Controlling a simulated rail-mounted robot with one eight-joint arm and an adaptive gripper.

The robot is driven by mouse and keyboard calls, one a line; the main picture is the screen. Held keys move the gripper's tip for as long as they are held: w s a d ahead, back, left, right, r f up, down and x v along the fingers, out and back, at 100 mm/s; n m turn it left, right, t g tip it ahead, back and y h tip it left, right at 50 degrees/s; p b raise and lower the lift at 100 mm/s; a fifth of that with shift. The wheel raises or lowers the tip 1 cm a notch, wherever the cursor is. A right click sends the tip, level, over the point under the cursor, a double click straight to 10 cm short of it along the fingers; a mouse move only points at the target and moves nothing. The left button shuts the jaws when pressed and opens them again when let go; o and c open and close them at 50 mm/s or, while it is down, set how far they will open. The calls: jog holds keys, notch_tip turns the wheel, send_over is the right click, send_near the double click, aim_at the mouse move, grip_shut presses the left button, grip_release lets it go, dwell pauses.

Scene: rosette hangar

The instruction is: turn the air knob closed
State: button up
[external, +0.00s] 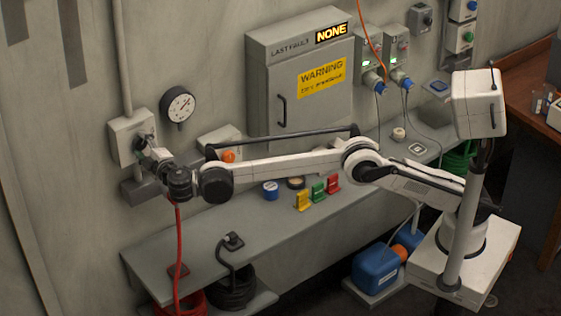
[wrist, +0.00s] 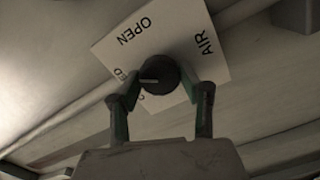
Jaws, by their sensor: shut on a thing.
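The air knob (wrist: 158,76) is a round black knob with a pale pointer line. It sits on a light plate (wrist: 213,62) lettered OPEN and AIR, with another word partly hidden. In the wrist view the pointer line lies toward the left, near the partly hidden word. My gripper (wrist: 160,90) has one finger on each side of the knob and is shut on it. In the external view my gripper (external: 148,150) reaches the grey wall box (external: 124,138) at the left, and the knob is mostly hidden there.
A pressure gauge (external: 179,106) is on the wall right of the box. A red hose (external: 178,250) hangs below my wrist. The bench (external: 200,250) carries a blue round item (external: 271,190) and coloured clips (external: 318,192). A grey cabinet (external: 272,90) stands behind my arm.

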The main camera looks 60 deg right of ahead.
jog(key=n, duration=0.6)
jog(key=shift+f+b, duration=0.1)
jog(key=shift+b, duration=0.2)
jog(key=shift+n, duration=0.4)
jog(key=o, duration=1.1)
jog(key=shift+o, duration=0.2)
jog(key=v, duration=1.2)
